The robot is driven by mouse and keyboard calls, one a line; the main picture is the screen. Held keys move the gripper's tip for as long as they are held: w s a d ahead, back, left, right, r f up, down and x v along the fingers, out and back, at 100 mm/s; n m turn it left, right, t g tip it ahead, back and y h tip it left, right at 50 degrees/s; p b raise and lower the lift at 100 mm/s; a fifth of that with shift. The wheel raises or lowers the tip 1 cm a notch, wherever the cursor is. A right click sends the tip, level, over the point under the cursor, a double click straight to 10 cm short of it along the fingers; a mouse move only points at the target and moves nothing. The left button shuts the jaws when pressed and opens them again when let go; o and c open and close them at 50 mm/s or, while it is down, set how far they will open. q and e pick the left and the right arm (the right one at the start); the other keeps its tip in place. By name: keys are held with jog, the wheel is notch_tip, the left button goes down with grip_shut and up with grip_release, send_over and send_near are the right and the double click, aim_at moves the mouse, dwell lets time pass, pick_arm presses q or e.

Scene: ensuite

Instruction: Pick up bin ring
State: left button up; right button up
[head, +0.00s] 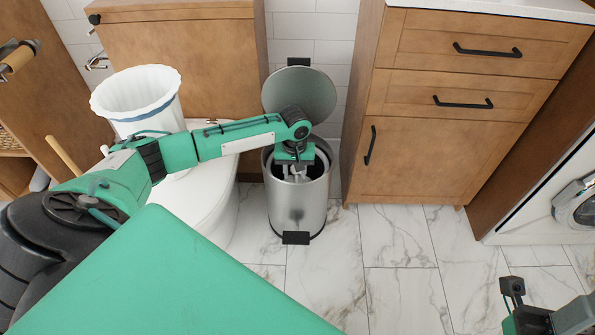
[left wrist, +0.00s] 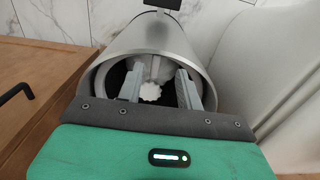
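The steel bin (head: 297,210) stands on the floor with its round lid (head: 312,92) raised. A dark ring (head: 322,163) shows just inside its mouth in the head view; my gripper and arm hide part of it. My left gripper (head: 296,173) points down into the mouth. In the left wrist view its two grey fingers (left wrist: 158,80) are apart inside the bin opening, with a small white object (left wrist: 150,91) deeper between them. I cannot tell whether a finger touches the ring. My right gripper (head: 540,318) is partly in view at the lower right, its fingers unclear.
A white toilet (head: 218,208) stands left of the bin, with a white container with a blue band (head: 138,98) above it. A wooden cabinet (head: 440,140) stands to the right. A washing machine (head: 560,200) is at the far right. The marble floor (head: 400,265) in front is clear.

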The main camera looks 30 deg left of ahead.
aim_at(297, 181)
pick_arm(q)
jog(key=f+b, duration=0.1)
jog(key=f, duration=0.1)
jog(key=f+b, duration=0.1)
jog(key=f, duration=0.2)
jog(key=shift+w+d+b, duration=0.2)
jog(key=shift+b, duration=0.15)
grip_shut()
